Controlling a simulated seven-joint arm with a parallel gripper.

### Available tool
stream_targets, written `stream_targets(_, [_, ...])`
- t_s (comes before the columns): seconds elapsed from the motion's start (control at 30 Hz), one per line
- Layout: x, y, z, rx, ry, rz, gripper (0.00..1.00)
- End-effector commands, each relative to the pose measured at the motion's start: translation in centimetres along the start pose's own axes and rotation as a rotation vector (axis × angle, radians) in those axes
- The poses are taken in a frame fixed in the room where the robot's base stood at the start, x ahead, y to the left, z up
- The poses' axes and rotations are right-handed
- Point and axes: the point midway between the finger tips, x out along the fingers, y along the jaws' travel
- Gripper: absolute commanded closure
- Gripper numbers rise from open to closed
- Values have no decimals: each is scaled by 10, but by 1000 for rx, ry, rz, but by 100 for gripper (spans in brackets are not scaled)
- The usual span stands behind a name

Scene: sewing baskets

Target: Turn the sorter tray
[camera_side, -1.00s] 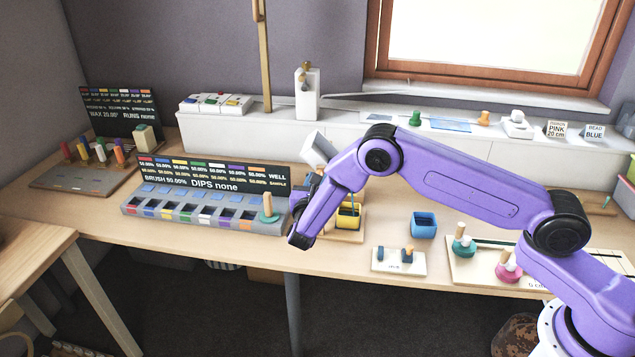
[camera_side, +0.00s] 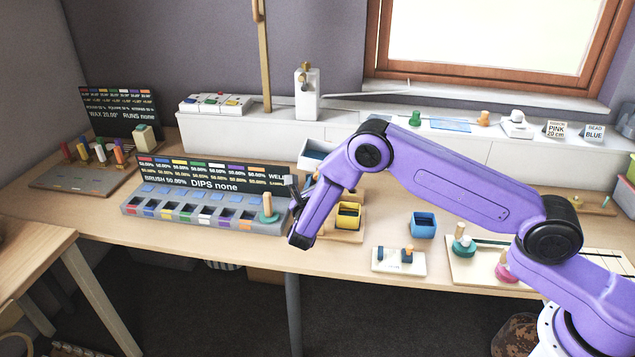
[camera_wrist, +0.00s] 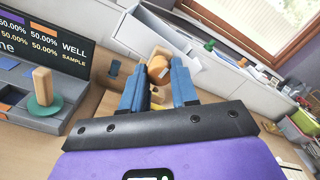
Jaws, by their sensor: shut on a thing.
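The sorter tray is partly hidden behind my arm in the side view. A yellow bin (camera_side: 348,216) stands on a wooden base (camera_side: 345,236), and a white box (camera_side: 313,157) with a blue inside shows behind my arm. I take these as parts of the tray. In the wrist view, the long white box (camera_wrist: 150,30) lies just beyond my fingers. My gripper (camera_wrist: 158,85) has blue fingers on either side of a wooden knob (camera_wrist: 158,68) and is shut on it.
A grey dip rack (camera_side: 205,212) with a green-based wooden peg (camera_side: 267,209) is close on the left. A white ledge (camera_side: 240,134) runs behind.

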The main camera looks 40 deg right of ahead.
Motion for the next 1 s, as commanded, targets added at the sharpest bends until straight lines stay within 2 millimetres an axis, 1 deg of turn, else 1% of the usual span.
stream_targets(0.1, [0,0,0,-68,0,-1,100])
stream_targets(0.33, [-1,0,0,-152,0,-1,100])
stream_targets(0.9, [0,0,0,-181,0,-1,100])
stream_targets(0.93, [-1,0,0,-181,0,-1,62])
stream_targets(0.97, [0,0,0,-181,0,-1,52])
stream_targets(1.0, [0,0,0,-181,0,-1,48])
